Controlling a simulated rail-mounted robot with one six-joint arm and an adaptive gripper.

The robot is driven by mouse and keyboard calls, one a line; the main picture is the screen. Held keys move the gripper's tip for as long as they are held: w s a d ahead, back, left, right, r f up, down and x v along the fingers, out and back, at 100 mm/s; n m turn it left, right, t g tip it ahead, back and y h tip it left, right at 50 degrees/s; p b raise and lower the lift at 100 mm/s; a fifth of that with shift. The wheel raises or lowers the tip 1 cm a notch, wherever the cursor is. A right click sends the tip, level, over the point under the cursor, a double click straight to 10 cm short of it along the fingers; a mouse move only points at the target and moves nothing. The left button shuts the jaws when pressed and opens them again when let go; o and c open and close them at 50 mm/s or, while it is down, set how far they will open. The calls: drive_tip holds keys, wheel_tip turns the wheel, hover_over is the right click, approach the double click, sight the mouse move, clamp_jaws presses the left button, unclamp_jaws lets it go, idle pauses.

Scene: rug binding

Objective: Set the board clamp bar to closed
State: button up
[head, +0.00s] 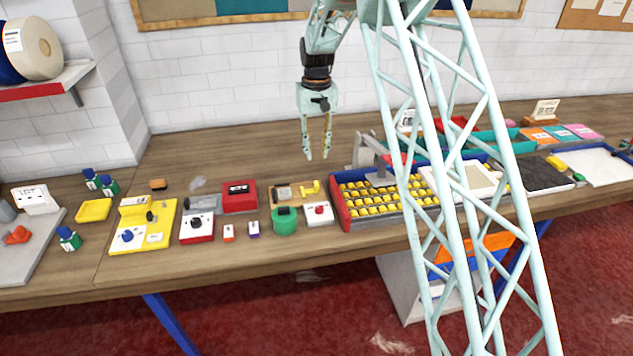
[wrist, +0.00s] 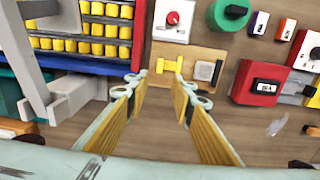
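No part is labelled as the board clamp bar. A small wooden board (head: 291,196) carries a yellow T-shaped piece (head: 311,187). In the wrist view the board (wrist: 187,55) lies just beyond my fingertips, with the yellow piece (wrist: 167,65) at its left and a pale square at its right. A grey upright frame with an arm and a flat foot (head: 381,179) stands at the tray of yellow rolls; it also shows in the wrist view (wrist: 75,95). My gripper (head: 317,156) is open and empty, pointing down above the table behind the board. It also shows in the wrist view (wrist: 157,75).
The tray of yellow rolls (head: 338,202) stands right of the board. A green round container (head: 285,222), a white box with a red button (head: 319,213) and a red box (head: 240,196) stand close by. The tabletop behind the board (head: 240,150) is largely clear.

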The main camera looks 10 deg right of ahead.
sight(317, 183)
drive_tip(key=shift+f, duration=6.8)
clamp_jaws()
